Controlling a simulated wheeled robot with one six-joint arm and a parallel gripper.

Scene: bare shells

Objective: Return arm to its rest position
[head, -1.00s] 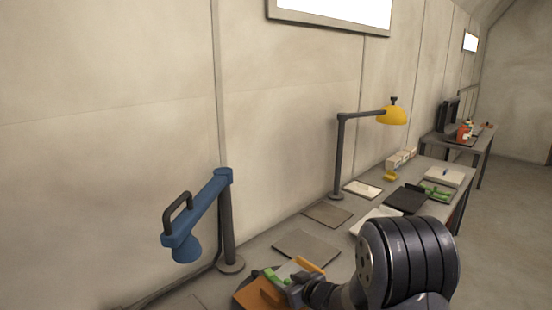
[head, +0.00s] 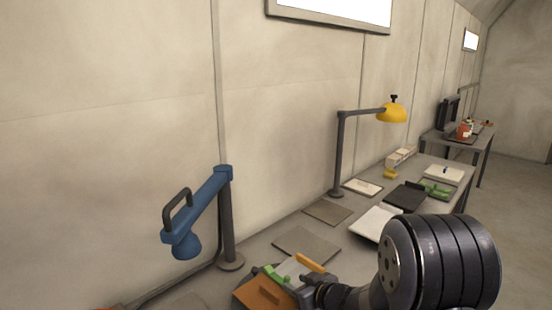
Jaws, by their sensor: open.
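My arm comes in at the bottom right, with a large dark ribbed joint (head: 440,262). A thinner link runs left from it to my gripper (head: 306,287), a small dark shape low over the near end of the workbench (head: 262,248). The gripper is open. Its fingertips are hard to make out against the things beside it. An orange-brown block (head: 264,293), a green piece (head: 275,272) and an orange bar (head: 309,262) show right by it. I cannot tell whether the gripper touches any of them.
A blue lamp (head: 205,205) and a yellow lamp (head: 391,113) stand along the wall. Grey mats (head: 307,244), a white tray (head: 376,224), a black folder (head: 406,198) and a green item (head: 436,189) lie on the bench. Floor is clear at the right.

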